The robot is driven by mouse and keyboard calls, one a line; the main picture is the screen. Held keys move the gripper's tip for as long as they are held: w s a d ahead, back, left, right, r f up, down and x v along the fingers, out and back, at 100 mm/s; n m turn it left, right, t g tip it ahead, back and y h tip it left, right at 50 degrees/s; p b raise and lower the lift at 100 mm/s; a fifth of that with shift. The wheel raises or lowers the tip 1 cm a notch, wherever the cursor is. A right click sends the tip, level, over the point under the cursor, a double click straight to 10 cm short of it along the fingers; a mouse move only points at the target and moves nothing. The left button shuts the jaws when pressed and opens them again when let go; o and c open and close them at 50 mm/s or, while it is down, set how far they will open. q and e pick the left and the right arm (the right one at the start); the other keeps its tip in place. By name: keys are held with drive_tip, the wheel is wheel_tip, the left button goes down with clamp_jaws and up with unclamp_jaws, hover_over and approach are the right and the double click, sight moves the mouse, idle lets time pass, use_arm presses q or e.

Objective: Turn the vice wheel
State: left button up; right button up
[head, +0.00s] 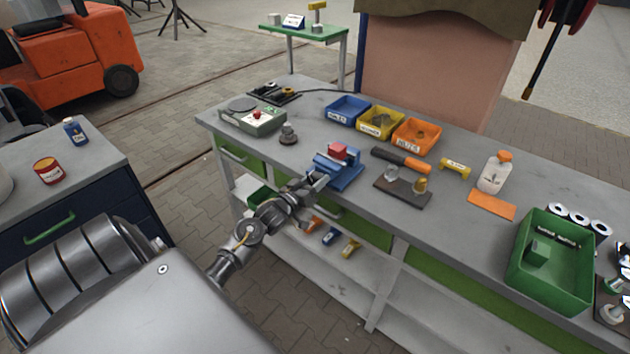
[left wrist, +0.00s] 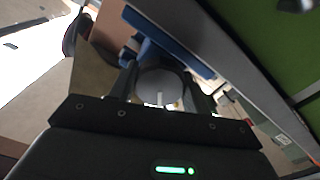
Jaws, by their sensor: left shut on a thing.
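The blue vice (head: 346,174) stands at the front edge of the grey workbench, with a red block (head: 339,151) in its jaws. My left gripper (head: 317,182) reaches up to the front of the vice from the lower left. In the left wrist view the round grey vice wheel (left wrist: 160,84) sits between the two fingers of my left gripper (left wrist: 163,92), which are shut on it. The blue vice body (left wrist: 168,47) shows just beyond the wheel. In the head view the gripper mostly hides the wheel. My right gripper is in neither view.
Blue, yellow and orange bins (head: 417,134) stand behind the vice. A dark plate (head: 403,193) with small parts lies to its right, near an orange-handled tool (head: 402,159). A green crate (head: 552,262) stands at the right. Below the benchtop is a white shelf (head: 320,262).

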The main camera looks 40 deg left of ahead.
use_arm(q)
drive_tip(key=m, duration=0.4)
drive_tip(key=shift+m, duration=1.5)
drive_tip(key=o, duration=0.7)
drive_tip(key=shift+s+f, duration=0.1)
drive_tip(key=shift+s, duration=0.2)
drive_tip(key=s+b, duration=0.2)
drive_tip(key=s, duration=0.8)
drive_tip(key=shift+b, duration=0.3)
